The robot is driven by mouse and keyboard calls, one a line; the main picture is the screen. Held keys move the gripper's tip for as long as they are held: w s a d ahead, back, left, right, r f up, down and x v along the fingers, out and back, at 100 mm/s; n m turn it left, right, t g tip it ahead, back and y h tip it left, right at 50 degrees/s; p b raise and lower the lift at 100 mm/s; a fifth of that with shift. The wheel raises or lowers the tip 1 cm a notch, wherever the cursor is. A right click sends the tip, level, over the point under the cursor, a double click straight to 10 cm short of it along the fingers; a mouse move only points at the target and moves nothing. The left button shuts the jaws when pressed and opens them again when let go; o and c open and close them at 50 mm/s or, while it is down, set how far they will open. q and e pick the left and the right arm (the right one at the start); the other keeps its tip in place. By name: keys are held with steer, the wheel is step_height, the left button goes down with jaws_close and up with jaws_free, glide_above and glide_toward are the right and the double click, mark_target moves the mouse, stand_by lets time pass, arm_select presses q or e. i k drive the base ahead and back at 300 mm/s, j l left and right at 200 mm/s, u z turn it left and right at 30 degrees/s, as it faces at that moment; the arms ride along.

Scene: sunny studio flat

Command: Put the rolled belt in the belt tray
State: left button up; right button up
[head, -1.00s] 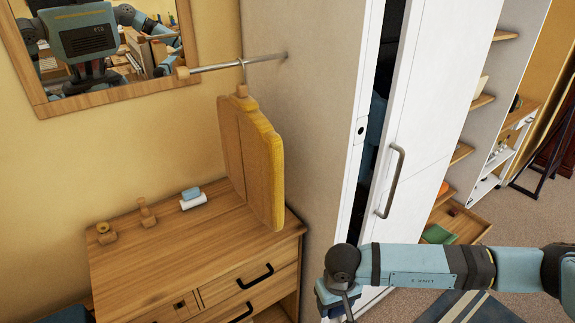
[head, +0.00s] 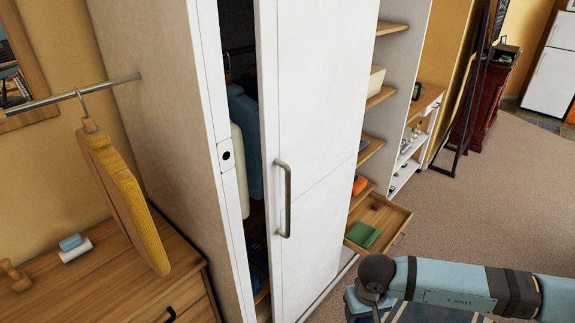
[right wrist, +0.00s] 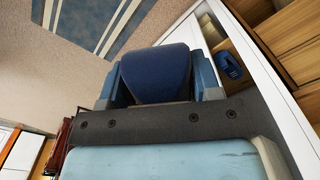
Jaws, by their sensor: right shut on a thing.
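My right gripper (right wrist: 158,80) is shut on a dark blue, smooth, rounded thing, which looks like the rolled belt (right wrist: 155,70). It sits between the two fingers, and its far side is hidden. In the head view my right arm (head: 450,285) comes in at the lower right, and the gripper end is largely cut off by the lower edge. I cannot tell for certain which thing is the belt tray. A pulled-out wooden drawer (head: 401,239) holds a green folded cloth (head: 363,235) and a small dark red thing (head: 376,207). My left gripper is not in view.
A white wardrobe has a partly open door (head: 312,130) with a grey handle (head: 284,200). Open shelves (head: 380,97) stand beside it. A blue thing (right wrist: 229,65) lies in a wooden compartment. A dresser (head: 110,290) and hanger (head: 125,200) are at the left. Carpet at right is clear.

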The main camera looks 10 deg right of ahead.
mark_target(387, 225)
steer(key=i+l+z, duration=0.15)
steer(key=z, duration=0.2)
steer(key=i+l+z, duration=0.15)
steer(key=l+z, duration=0.2)
steer(key=i+l+z, duration=0.1)
steer(key=z, duration=0.3)
steer(key=i+l+z, duration=0.2)
steer(key=i, duration=0.4)
steer(key=i+l+z, duration=0.1)
steer(key=i+z, duration=0.15)
steer(key=i, duration=0.35)
steer(key=i+l+u, duration=0.1)
steer(key=i+u, duration=0.35)
steer(key=i+l+u, duration=0.2)
steer(key=u, duration=0.2)
steer(key=i+l+u, duration=0.6)
steer(key=l+u, duration=0.15)
steer(key=u, duration=0.15)
steer(key=i+l+u, duration=0.15)
steer(key=l+u, duration=0.25)
